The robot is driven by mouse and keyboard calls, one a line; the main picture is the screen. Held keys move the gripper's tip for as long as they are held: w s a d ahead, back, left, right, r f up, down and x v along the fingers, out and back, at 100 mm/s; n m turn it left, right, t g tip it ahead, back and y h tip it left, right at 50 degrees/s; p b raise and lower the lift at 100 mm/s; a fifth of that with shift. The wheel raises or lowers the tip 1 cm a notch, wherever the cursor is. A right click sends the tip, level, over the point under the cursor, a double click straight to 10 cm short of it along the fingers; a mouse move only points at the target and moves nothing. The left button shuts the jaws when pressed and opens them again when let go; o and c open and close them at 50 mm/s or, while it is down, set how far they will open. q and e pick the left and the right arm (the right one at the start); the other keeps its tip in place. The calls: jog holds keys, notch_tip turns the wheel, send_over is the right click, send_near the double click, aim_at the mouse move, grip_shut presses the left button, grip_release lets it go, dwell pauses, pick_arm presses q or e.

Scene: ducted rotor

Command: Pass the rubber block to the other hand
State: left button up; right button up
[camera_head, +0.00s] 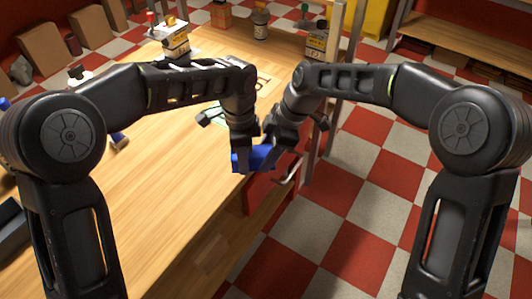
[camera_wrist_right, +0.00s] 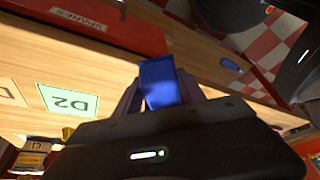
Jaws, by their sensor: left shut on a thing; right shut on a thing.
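The rubber block appears as a blue block (camera_head: 252,158) held in the air near the right edge of the wooden workbench. My left gripper (camera_head: 243,150) is shut on its left part. My right gripper (camera_head: 272,150) is shut on its right part, so both hands hold it at once. In the right wrist view the blue block (camera_wrist_right: 160,82) stands between the fingers of my right gripper (camera_wrist_right: 162,100). The fingertips are partly hidden by the block and the gripper body.
The workbench (camera_head: 150,190) is mostly clear at the front. A green D2 marking (camera_wrist_right: 68,102) lies on its top. Boxes (camera_head: 176,40) and a jar (camera_head: 260,24) stand at the back. A red drawer front (camera_head: 262,190) is below the hands. Checkered floor lies to the right.

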jog(key=c, duration=0.3)
pick_arm(q)
jog(key=o, duration=1.5)
jog(key=shift+c, duration=0.2)
pick_arm(e)
jog(key=shift+c, duration=0.2)
pick_arm(q)
jog(key=shift+r, duration=0.1)
notch_tip(320, 180, up, 12)
